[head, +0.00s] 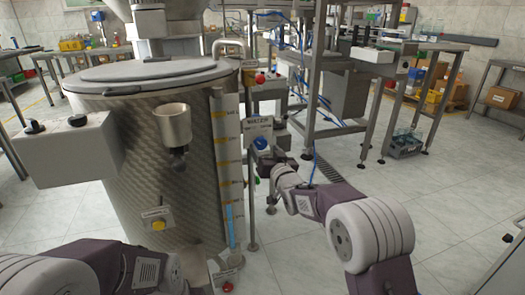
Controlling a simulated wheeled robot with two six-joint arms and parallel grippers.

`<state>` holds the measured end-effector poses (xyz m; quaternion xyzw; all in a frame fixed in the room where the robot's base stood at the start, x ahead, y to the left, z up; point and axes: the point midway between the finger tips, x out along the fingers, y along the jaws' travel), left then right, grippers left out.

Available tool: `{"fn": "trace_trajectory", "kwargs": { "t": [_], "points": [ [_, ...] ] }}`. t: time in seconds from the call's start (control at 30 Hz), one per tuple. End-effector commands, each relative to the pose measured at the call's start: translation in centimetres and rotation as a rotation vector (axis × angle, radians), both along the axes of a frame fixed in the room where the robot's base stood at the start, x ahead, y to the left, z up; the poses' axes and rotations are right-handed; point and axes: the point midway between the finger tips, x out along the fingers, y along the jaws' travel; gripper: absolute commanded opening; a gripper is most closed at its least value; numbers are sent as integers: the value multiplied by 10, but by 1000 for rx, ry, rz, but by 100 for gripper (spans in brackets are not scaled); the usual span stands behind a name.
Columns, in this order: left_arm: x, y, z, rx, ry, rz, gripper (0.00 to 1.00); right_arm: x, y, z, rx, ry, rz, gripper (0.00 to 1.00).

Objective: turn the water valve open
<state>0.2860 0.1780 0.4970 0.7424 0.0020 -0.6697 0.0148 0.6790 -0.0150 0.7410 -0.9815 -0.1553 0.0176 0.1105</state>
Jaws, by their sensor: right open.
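The water valve (261,143) has a round blue handle below a white label that reads WATER (258,125). It is mounted on a post just right of the large steel tank (165,160). My right gripper (263,160) reaches in from the right and is open, with its dark fingers just below the blue handle. I cannot tell whether the fingers touch the handle. My left arm lies low at the bottom left in front of the tank; its gripper is too unclear there to tell its state.
A level gauge (228,165) with a blue column stands on the tank's right side. A grey box with black knobs (68,145) and a metal cup (173,125) project from its front. A steel frame (315,90) stands behind the valve. Open tiled floor lies at the right.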

Motion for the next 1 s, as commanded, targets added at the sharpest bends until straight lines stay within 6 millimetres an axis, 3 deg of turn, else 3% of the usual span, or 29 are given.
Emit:
{"fn": "trace_trajectory", "kwargs": {
  "t": [0.23, 0.57, 0.67, 0.8, 1.0],
  "points": [
    [0, 0, -10, 0, 0, 0, 36, 30, 10, -1, 0, -1, 1, 65],
    [0, 0, -11, 0, 0, 0, 36, 35, 12, 0, 0, 0, 0, 65],
    [0, 0, -11, 0, 0, 0, 36, 35, 12, 0, 0, 0, 0, 42],
    [0, 0, -11, 0, 0, 0, 36, 35, 11, 0, 0, 0, 0, 4],
    [0, 0, -9, 0, 0, 0, 36, 35, 11, 1, 10, 3, 0, 2]
  ]
}}
